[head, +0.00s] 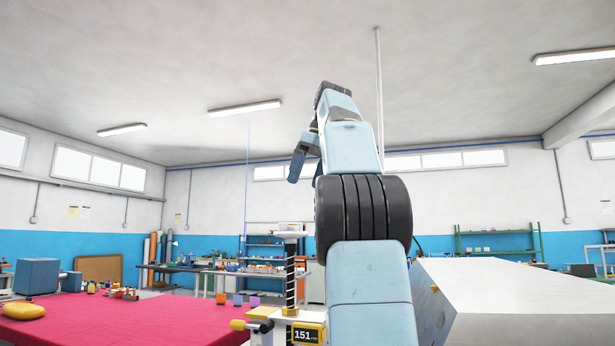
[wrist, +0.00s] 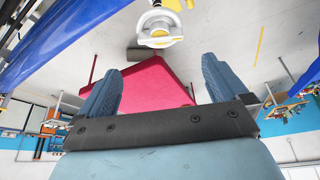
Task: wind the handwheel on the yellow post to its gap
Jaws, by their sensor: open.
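A red table (head: 130,318) at left bears a yellow cushion-like object (head: 23,311), a blue-grey box (head: 36,276) and several small blocks. A large white block (head: 530,295) stands at right, close to my arm. Workbenches and shelves line the back wall.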

